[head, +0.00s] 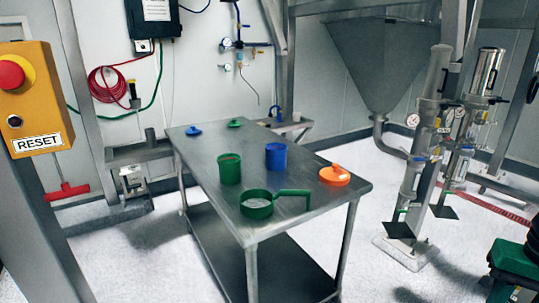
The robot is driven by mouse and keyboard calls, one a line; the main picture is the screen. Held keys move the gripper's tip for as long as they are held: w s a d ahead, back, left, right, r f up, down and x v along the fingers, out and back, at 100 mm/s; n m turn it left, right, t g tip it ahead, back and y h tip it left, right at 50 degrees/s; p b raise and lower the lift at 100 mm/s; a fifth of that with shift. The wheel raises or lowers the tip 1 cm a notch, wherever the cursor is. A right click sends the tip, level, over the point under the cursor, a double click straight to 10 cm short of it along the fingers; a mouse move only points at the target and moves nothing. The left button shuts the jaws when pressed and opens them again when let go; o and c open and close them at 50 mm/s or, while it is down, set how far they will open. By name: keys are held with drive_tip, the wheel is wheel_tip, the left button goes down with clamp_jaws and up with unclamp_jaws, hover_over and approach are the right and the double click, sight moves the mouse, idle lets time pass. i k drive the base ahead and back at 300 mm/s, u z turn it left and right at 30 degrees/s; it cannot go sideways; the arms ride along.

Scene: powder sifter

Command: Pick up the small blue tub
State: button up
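The small blue tub (276,157) stands upright on the steel table (200,151), right of the middle of the tabletop. A green tub (229,169) stands to its left, apart from it. A green scoop-like ring with a long handle (258,208) lies in front of the blue tub, near the table's front edge. My gripper does not show in the head view.
An orange lid-like piece (335,176) sits near the table's right corner. A blue lid (193,130) and a green lid (234,123) lie at the back. A yellow reset box (32,98) stands at left, steel pipework (417,170) at right.

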sight(275, 153)
drive_tip(key=z, duration=0.05)
drive_tip(key=i, duration=1)
